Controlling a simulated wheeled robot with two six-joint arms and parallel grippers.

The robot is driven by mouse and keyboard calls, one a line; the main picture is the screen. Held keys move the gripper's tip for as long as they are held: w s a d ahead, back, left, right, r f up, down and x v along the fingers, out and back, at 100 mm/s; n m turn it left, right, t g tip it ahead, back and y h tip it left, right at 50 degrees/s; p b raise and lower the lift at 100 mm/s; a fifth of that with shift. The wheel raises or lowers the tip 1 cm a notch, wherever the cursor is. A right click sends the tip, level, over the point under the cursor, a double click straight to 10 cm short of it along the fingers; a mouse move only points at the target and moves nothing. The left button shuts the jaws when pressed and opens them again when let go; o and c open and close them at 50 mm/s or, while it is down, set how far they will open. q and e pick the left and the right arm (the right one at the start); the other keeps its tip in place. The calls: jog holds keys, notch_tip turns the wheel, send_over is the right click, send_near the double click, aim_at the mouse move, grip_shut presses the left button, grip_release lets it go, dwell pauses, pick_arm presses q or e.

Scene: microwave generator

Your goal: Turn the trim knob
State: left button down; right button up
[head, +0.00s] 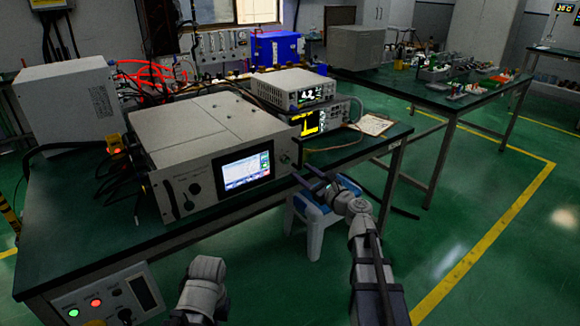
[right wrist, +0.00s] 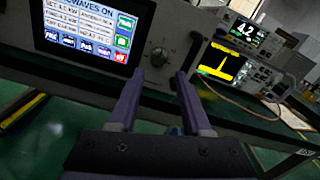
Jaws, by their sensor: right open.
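The microwave generator (head: 225,140) is a grey box on the green bench, with a lit screen (head: 246,170) on its front. A small round knob (head: 285,159) sits right of the screen; I take it as the trim knob, though no label is readable. It also shows in the right wrist view (right wrist: 157,59), just beyond the fingertips. My right gripper (head: 308,177) is open and empty in front of the panel's right end. In the right wrist view its two purple fingers (right wrist: 160,76) point toward the knob, with a visible gap between them. My left gripper is not in view.
Two stacked instruments (head: 294,88) stand behind right. A blue-white stool (head: 316,220) is below the bench edge. A control box (head: 108,297) with lit buttons hangs at the front left. Floor at right is clear.

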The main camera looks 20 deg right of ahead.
aim_at(287, 161)
jog(key=x, duration=0.7)
jog(key=shift+w+a, duration=0.1)
jog(key=shift+w, duration=0.05)
grip_shut()
